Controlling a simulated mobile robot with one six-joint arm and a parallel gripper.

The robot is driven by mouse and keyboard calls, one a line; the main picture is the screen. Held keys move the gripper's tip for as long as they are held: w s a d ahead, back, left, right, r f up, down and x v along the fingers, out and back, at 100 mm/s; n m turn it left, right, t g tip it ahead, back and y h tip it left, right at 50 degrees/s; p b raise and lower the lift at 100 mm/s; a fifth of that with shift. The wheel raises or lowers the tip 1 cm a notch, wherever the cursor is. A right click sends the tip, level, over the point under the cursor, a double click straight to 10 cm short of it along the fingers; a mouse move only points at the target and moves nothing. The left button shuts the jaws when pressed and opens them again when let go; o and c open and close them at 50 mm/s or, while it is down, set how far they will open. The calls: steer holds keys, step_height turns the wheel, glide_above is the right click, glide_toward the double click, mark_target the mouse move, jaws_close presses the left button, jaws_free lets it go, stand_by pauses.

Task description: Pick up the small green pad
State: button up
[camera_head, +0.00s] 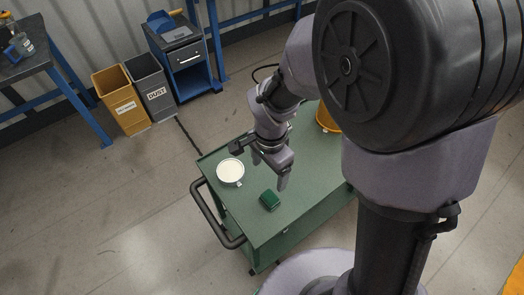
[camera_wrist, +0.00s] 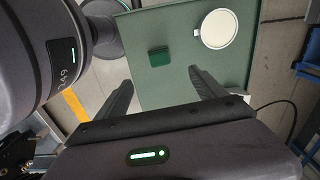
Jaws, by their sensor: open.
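The small green pad (camera_head: 269,200) lies flat on the green cart top (camera_head: 258,226), near the middle of its visible part. It is darker than the cart. In the wrist view the pad (camera_wrist: 159,56) lies beyond my fingertips, between their lines and a little left of centre. My gripper (camera_head: 269,172) is above the cart, apart from the pad, with its fingers pointing down. In the wrist view my gripper (camera_wrist: 160,76) shows its two dark fingers spread wide with nothing between them.
A white-filled cup (camera_head: 230,171) with a small handle stands on the cart, left of the pad; the wrist view shows it too (camera_wrist: 217,29). A yellow-orange container (camera_head: 327,118) stands at the cart's far end. A black push handle (camera_head: 212,218) runs along the near-left edge.

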steer(key=b, duration=0.5)
glide_above(270, 197)
step_height(270, 197, down, 11)
steer(key=shift+s+f, duration=0.1)
steer(key=shift+s, duration=0.05)
steer(key=f, duration=0.2)
steer(key=f+b, duration=0.1)
steer(key=f, duration=0.1)
steer(key=f+b, duration=0.1)
steer(key=f, duration=0.1)
steer(key=shift+w+f, duration=0.15)
steer(key=shift+w, duration=0.15)
steer(key=shift+c, duration=0.7)
steer(key=c, duration=1.3)
steer(key=shift+r, duration=0.3)
